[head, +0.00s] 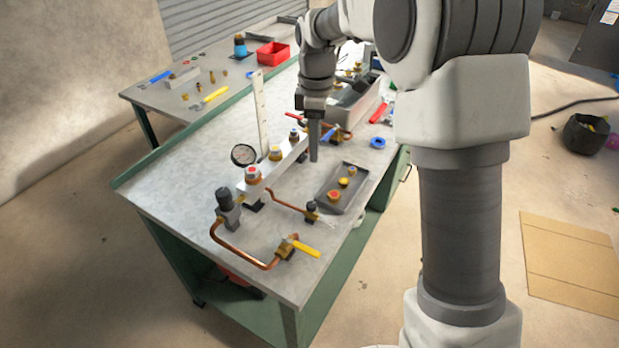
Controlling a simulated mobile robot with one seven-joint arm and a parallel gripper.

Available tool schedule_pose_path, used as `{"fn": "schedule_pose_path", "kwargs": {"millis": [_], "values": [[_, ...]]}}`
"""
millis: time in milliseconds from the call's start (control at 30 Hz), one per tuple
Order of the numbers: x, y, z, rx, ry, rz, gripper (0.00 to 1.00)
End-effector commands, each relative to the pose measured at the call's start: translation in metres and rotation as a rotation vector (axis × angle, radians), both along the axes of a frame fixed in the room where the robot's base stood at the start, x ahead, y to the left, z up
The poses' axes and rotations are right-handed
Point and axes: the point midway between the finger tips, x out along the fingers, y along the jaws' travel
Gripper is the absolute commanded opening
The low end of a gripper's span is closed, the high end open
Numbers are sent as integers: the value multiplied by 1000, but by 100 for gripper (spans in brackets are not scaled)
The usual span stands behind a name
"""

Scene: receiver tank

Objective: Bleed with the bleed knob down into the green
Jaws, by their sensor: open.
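My gripper (314,157) points down above the bench, close to the right side of the light metal manifold block (287,160). It holds nothing that I can see; the gap between its fingers is hard to make out from here. A round dial gauge (243,154) stands at the left of the block; its needle and any green band are too small to read. Several knobs and caps sit along the block, including a red-topped one (253,174). A small dark-topped brass valve (311,211) sits on the lower copper pipe. I cannot tell which of these is the bleed knob.
A grey tray (325,207) with red and yellow caps lies right of the block. A yellow-handled valve (304,248) is at the bench's front, on bent copper pipe (235,250). A tall pale plate (261,112) stands behind. The bench's left surface is clear.

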Motion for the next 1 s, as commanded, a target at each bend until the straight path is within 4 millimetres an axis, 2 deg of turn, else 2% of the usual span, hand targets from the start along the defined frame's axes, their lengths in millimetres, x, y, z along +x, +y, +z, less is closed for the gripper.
{"fn": "schedule_pose_path", "kwargs": {"millis": [33,133,367,800,1000], "values": [[4,3,-8,-1,11,26,66],[8,6,-15,0,22,59,66],[8,7,-36,-1,27,69,66],[3,7,-130,-2,28,68,66],[2,7,-166,0,26,66,66]]}}
